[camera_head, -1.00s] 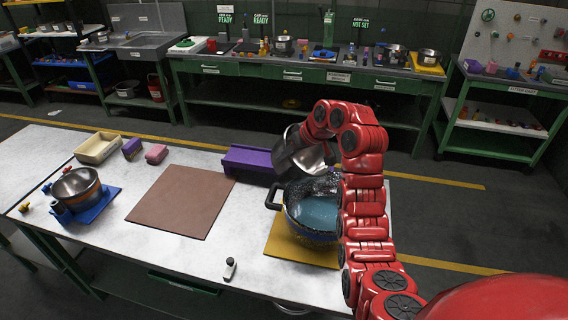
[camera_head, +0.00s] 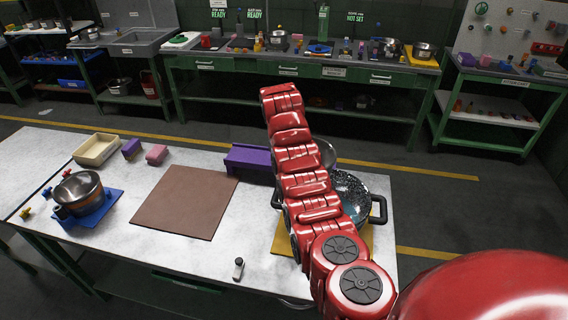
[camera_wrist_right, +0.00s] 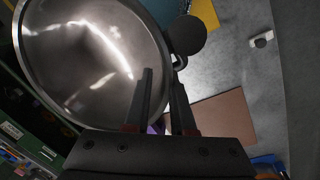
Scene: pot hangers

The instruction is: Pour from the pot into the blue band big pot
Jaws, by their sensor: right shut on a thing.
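The blue band big pot (camera_head: 352,190) stands on a yellow mat (camera_head: 283,240) at the right of the table. It has black handles and a speckled inner wall, with some teal inside. My right arm hides its left part. The silver pot (camera_head: 327,153) is mostly hidden behind my arm in the head view. In the right wrist view, the pot (camera_wrist_right: 85,55) fills the upper left, its shiny inside facing the camera. My right gripper (camera_wrist_right: 163,80) is shut on the pot's wall at the rim, one finger on each side. My left gripper is not in view.
A brown board (camera_head: 187,202) lies mid-table. A second metal pot (camera_head: 77,187) stands on a blue mat (camera_head: 98,213) at the left. A cream tray (camera_head: 96,149) is at the back left. A small shaker (camera_head: 238,268) is near the front edge.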

